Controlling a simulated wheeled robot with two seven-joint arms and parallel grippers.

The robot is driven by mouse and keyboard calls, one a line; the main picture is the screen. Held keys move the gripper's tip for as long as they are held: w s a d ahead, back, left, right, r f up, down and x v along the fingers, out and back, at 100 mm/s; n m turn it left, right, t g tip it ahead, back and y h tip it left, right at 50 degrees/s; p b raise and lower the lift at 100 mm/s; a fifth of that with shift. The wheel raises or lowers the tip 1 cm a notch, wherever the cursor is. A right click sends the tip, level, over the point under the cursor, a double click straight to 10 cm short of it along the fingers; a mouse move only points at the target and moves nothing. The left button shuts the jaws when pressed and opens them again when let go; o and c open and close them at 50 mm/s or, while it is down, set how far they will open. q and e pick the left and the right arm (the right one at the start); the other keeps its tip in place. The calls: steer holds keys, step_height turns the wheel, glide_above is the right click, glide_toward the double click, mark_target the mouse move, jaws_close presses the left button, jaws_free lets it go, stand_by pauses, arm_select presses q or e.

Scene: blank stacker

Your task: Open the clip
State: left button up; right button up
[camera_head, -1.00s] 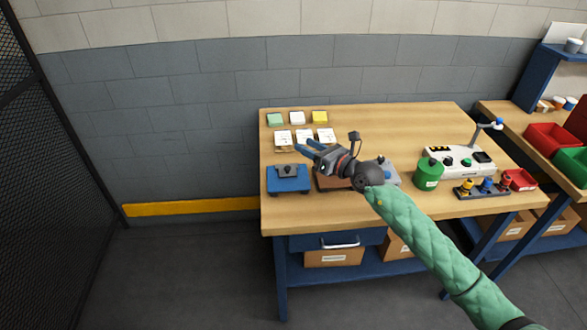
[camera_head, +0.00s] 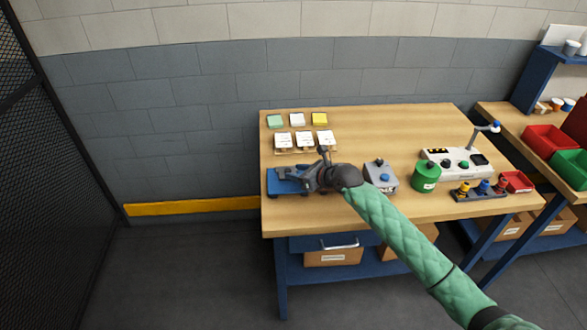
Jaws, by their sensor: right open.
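A blue fixture (camera_head: 284,187) sits at the left end of the wooden workbench. It carries a dark clamp-like part on top, which I take for the clip; my gripper now largely hides it. My left gripper is not in view.
Behind stand white cards (camera_head: 304,141) and green, white and yellow blocks (camera_head: 319,119). To the right are a grey box with a blue button (camera_head: 384,177), a green canister (camera_head: 425,176) and a white control panel (camera_head: 458,162). The bench's back middle is clear.

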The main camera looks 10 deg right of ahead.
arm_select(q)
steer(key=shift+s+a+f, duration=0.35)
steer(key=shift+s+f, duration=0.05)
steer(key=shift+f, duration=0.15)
arm_select(e)
steer(key=shift+x, duration=0.9)
steer(key=shift+c, duration=0.4)
jaws_close()
